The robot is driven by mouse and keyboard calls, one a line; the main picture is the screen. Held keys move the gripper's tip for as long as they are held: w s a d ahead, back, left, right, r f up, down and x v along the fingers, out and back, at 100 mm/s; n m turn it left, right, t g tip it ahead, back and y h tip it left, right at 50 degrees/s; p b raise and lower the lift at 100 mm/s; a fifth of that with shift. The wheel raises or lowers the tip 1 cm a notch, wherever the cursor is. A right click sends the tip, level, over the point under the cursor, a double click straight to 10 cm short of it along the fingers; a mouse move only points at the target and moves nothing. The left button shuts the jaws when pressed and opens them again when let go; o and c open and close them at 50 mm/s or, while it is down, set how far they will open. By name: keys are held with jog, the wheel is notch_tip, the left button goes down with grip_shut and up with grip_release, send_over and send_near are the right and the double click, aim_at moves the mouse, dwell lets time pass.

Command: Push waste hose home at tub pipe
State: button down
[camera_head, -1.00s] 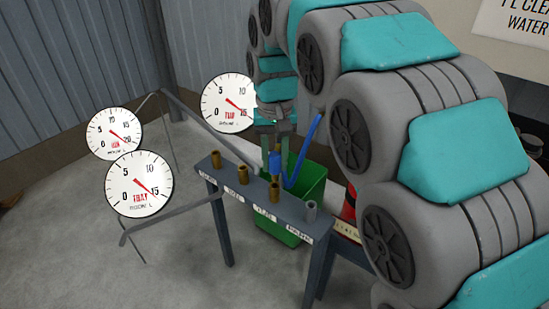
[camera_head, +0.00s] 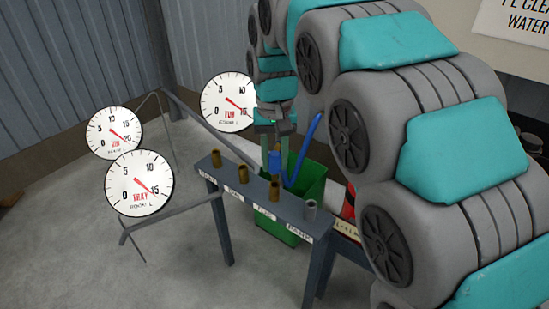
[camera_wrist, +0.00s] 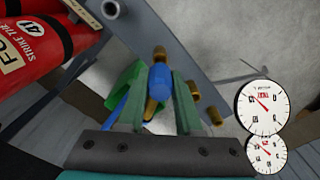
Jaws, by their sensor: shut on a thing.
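My gripper (camera_head: 277,138) is shut on the blue waste hose end (camera_head: 274,163), above the bench with pipes. The brass tub pipe (camera_head: 274,190), third from the left above the TUB label, is directly under the hose end. In the wrist view, the blue hose end (camera_wrist: 160,82) is between my green fingers (camera_wrist: 160,112) and lines up with the brass tub pipe (camera_wrist: 159,53). The two look touching or nearly so; I cannot tell how far the hose is on. The blue hose (camera_head: 311,140) loops up on the right, above the green tub (camera_head: 311,178).
Two other brass pipes (camera_head: 217,158) (camera_head: 242,173) stand left of it on the bench (camera_head: 228,184), and a grey pipe (camera_head: 310,209) stands right. Three dials (camera_head: 227,102) stand behind and left. Red extinguishers (camera_wrist: 40,45) are close by in the wrist view.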

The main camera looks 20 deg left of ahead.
aim_at(274, 172)
jog(key=shift+f, duration=0.25)
jog(key=shift+f, duration=0.35)
jog(key=shift+f+b, duration=0.65)
jog(key=shift+f, duration=0.65)
dwell(0.9)
jog(key=c, duration=0.5)
grip_release()
